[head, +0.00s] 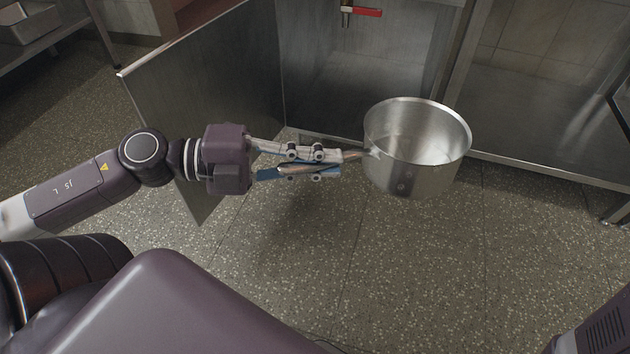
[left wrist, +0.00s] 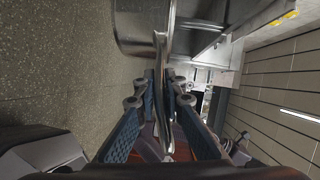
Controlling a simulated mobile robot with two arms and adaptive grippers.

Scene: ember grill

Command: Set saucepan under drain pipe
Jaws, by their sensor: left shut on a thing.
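A shiny steel saucepan (head: 405,180) is held upright above the speckled floor in the head view, in front of an open steel cabinet. It looks empty. My left gripper (head: 335,163) is shut on its handle, with the pan to the right of the fingers. In the left wrist view, the handle (left wrist: 160,75) runs between the fingers (left wrist: 161,90) to the pan (left wrist: 132,28) at the top. A short pipe with a red lever (head: 365,11) hangs at the top of the cabinet opening, beyond the pan; its upper part is cut off. My right gripper is not in view.
The cabinet door (head: 200,85) stands open on the left, behind my left forearm. The cabinet floor (head: 350,105) looks clear. A steel frame post (head: 453,60) borders the opening on the right. A shelf with a metal pan (head: 30,25) stands far left. Open floor (head: 420,280) lies in front.

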